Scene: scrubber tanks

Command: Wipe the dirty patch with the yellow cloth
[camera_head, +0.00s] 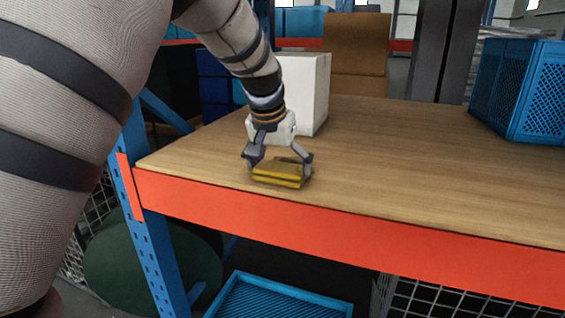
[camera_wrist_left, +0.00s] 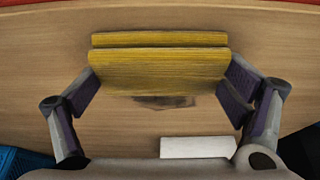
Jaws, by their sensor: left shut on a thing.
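The yellow cloth (camera_head: 279,176), a folded pad, is at the wooden shelf top (camera_head: 400,165) near its front left edge. It also shows in the left wrist view (camera_wrist_left: 158,70), across the span between the fingers. My left gripper (camera_head: 280,170) points down and is shut on the cloth, one finger at each end. A dark smudge, which looks like the dirty patch (camera_wrist_left: 165,102), shows on the wood beside the cloth in the left wrist view; the cloth partly covers it. I cannot tell whether the cloth touches the wood. My right gripper is not in view.
A white box (camera_head: 305,90) stands close behind my left gripper. A blue crate (camera_head: 538,95) stands at the right rear. An orange beam (camera_head: 350,235) runs along the front edge, with a blue post (camera_head: 150,235) at left. The middle of the shelf is clear.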

